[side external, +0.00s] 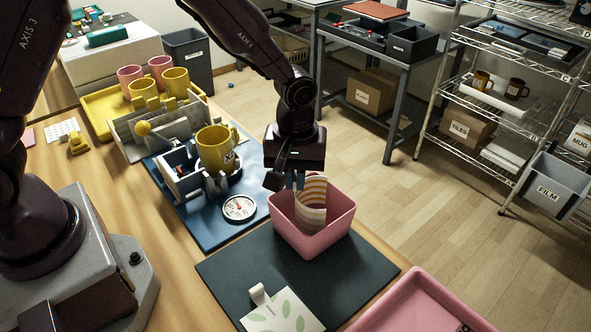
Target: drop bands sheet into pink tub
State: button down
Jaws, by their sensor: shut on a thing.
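The bands sheet (312,205) is a curved sheet with yellow, pink and white stripes. My gripper (297,182) is shut on its upper edge and points down over the pink tub (318,239). The sheet hangs upright, with its lower part within the tub's opening. I cannot tell whether its lower edge touches the tub's floor. The tub stands on the dark mat, near the table's right edge.
A dark mat (235,268) holds a leaf-pattern sheet (283,314) in front. A pink tray (425,308) lies at lower right. A yellow mug (216,150) sits in the press on a blue base, beside a round dial (239,208). A yellow tray (100,103) with mugs stands behind.

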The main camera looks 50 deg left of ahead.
jog(key=c, duration=0.5)
grip_release()
jog(key=shift+c, duration=0.2)
dwell(0.3)
jog(key=shift+r, duration=3)
